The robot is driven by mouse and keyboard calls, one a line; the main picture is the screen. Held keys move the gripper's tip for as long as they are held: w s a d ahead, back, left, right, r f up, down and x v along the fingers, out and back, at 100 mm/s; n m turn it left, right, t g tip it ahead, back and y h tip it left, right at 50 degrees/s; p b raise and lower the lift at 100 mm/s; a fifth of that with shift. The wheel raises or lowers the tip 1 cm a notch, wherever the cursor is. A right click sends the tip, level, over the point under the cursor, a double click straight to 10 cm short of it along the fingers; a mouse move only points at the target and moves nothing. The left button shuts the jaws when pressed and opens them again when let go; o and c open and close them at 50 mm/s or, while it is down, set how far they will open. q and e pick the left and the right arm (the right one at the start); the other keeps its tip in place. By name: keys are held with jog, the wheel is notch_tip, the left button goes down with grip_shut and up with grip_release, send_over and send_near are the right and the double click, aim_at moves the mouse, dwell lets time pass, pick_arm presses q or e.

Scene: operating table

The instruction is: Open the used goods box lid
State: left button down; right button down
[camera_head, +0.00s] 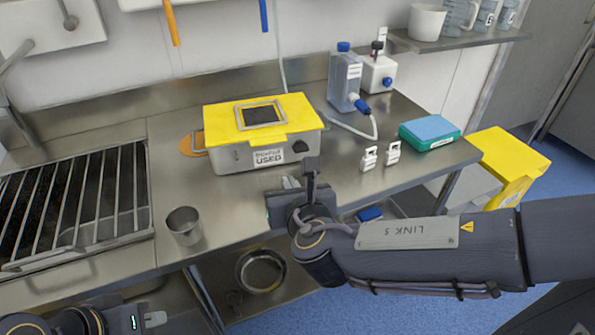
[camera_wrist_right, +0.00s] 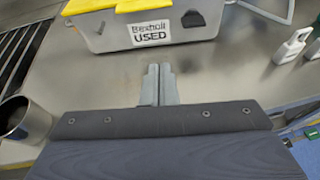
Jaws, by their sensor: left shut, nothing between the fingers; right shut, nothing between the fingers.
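The used goods box (camera_head: 232,158) is grey with a "USED" label and stands on the steel table. Its yellow lid (camera_head: 222,124) lies on top, with a framed dark window in the middle. The box also shows at the top of the right wrist view (camera_wrist_right: 195,28), with part of the yellow lid (camera_wrist_right: 90,6). My right gripper (camera_head: 291,182) is shut and empty, in front of the box and apart from it. Its closed fingers (camera_wrist_right: 158,72) point toward the box front. My left gripper (camera_head: 155,319) is shut and empty at the bottom left edge, mostly cut off.
A metal cup (camera_head: 184,226) stands at the front left, beside a sink with a rack (camera_head: 75,200). Two white clips (camera_head: 380,156), a bottle (camera_head: 345,78) and a green box with a blue top (camera_head: 430,132) are right of the box. A yellow bin (camera_head: 510,155) stands beyond the table's right end.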

jog(key=shift+w+a+f+n+y, duration=0.1)
jog(key=shift+a+n+y, duration=0.2)
jog(key=shift+a, duration=0.05)
jog(key=x, duration=0.9)
jog(key=shift+w+d+b, duration=0.1)
jog(key=shift+w+b, duration=0.1)
jog(key=shift+b, duration=0.2)
notch_tip(320, 180, up, 4)
jog(key=shift+w+f+p, duration=0.1)
jog(key=shift+f+p, duration=0.15)
jog(key=shift+p, duration=0.7)
jog(key=shift+r, duration=0.25)
